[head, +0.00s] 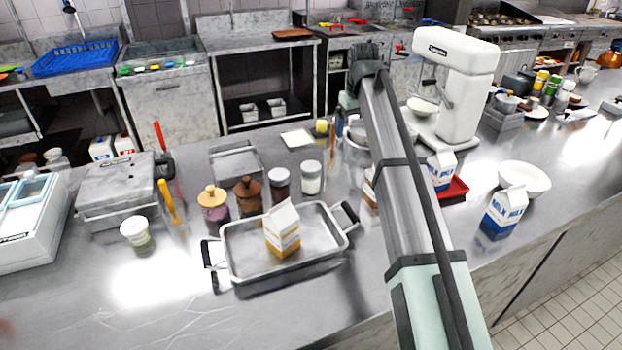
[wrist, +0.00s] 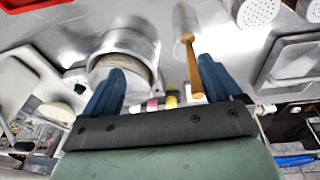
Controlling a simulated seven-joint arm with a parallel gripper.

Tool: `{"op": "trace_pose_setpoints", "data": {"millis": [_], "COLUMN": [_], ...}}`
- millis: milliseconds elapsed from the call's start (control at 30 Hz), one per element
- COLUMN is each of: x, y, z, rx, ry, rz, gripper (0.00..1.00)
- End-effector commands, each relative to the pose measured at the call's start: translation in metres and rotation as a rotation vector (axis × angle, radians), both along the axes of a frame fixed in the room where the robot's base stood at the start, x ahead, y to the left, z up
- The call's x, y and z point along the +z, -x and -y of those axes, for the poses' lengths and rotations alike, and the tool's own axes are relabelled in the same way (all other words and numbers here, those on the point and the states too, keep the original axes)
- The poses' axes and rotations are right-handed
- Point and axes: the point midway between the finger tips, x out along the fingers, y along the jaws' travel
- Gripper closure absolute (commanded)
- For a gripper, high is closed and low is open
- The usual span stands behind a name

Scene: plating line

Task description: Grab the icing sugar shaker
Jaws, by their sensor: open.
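The icing sugar shaker appears to be the clear, white-filled shaker (head: 312,178) with a grey lid, standing upright behind the metal tray. A similar dark-filled shaker (head: 279,184) stands just left of it. In the wrist view, two perforated shaker lids show at the upper right; the one nearer my gripper (wrist: 257,12) seems to be the white-filled shaker. My gripper (wrist: 160,88) is open, its blue fingers wide apart with nothing held. In the head view my gripper (head: 340,122) is behind the shakers, apart from them, and partly hidden by my arm.
A metal tray (head: 240,272) with a carton (head: 283,230) stands in front of the shakers. Brown and purple jars stand to their left. In the wrist view a round metal pot (wrist: 122,48) and a wooden-handled tool (wrist: 191,65) are near my fingers. A white mixer (head: 458,85) stands right.

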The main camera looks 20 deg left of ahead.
Motion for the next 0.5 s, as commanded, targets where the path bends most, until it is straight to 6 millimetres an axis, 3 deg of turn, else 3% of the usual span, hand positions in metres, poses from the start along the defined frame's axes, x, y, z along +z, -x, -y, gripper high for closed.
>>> {"op": "trace_pose_setpoints", "data": {"millis": [33, 200, 333, 500], "x": [0.004, 0.005, 0.003, -0.002], "y": [0.015, 0.062, 0.087, 0.099], "z": [-0.023, -0.068, -0.084, -0.09], "rx": [0.035, 0.126, 0.175, 0.198], "ry": [0.009, 0.054, 0.086, 0.103], "rz": [-0.02, -0.108, -0.166, -0.196], "gripper": [0.08, 0.08, 0.08, 0.08]}}
